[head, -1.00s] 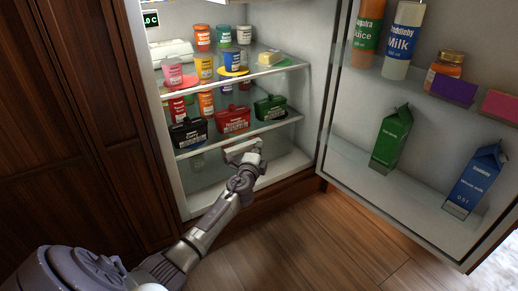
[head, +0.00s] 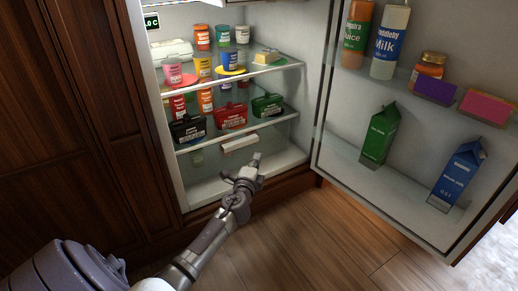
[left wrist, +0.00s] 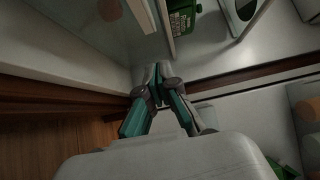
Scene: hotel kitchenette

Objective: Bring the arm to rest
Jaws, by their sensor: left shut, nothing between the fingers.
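My left gripper (head: 256,160) is at the open front of the fridge, just before its floor and below the lower shelf. Its fingers are closed together and hold nothing. In the left wrist view the gripper (left wrist: 158,82) shows its two fingers meeting at the tips, with nothing between them. My left arm reaches in from the lower left in the head view. My right gripper is not in view.
The fridge (head: 185,196) stands open. Its shelves hold several cups, and red, black and green containers stand on the lower shelf (head: 205,140). A white bar (head: 240,143) shows below it. The open door (head: 320,120) on the right holds bottles and cartons. Floor in front is clear.

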